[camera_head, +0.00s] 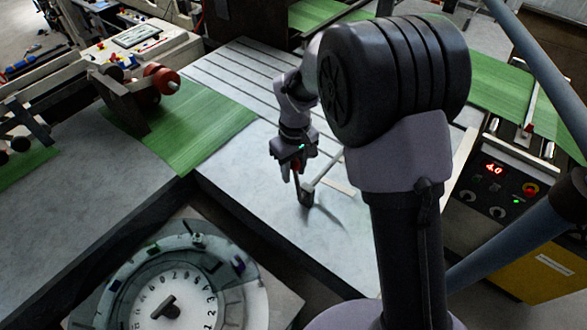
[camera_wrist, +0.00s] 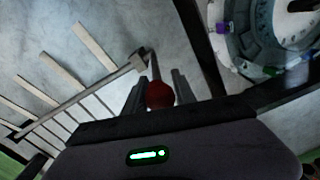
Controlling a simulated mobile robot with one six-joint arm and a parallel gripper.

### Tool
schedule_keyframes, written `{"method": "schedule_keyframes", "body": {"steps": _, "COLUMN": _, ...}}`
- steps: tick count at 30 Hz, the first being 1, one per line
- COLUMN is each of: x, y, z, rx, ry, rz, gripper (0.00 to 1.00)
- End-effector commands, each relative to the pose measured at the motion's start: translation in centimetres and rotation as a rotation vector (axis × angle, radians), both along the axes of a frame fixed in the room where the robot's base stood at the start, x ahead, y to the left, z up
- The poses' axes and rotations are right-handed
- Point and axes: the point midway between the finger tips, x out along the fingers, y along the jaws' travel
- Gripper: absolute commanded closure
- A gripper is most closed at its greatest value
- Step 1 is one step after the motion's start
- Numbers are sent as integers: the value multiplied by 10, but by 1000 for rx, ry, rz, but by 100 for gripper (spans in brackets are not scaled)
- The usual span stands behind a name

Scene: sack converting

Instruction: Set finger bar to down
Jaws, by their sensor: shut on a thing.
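The finger bar (camera_head: 322,172) is a pale bar above the grey table, partly hidden behind my arm in the head view. In the wrist view the finger bar (camera_wrist: 80,96) runs diagonally at the left, with several flat pale fingers along it. A lever at its near end carries a red knob (camera_wrist: 160,95). My gripper (camera_head: 298,178) points down at this end of the bar. In the wrist view the fingers of my gripper (camera_wrist: 158,82) stand on both sides of the red knob, shut on it. A dark block (camera_head: 307,199) shows just below the gripper.
A round dial unit (camera_head: 166,300) stands at the front left. The grey table (camera_head: 255,210) is bare around the gripper. Green sheet (camera_head: 190,125) lies at the left, beside red rollers (camera_head: 161,78). A control box (camera_head: 497,190) reading 4.0 stands at the right.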

Motion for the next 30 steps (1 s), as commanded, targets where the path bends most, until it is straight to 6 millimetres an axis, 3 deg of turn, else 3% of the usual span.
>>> {"method": "schedule_keyframes", "body": {"steps": 14, "x": -2, "y": -4, "z": -1, "rx": 27, "ry": -23, "rz": -1, "gripper": 100}}
{"method": "schedule_keyframes", "body": {"steps": 30, "x": -30, "y": -41, "z": -7, "rx": 279, "ry": -223, "rz": -1, "gripper": 100}}
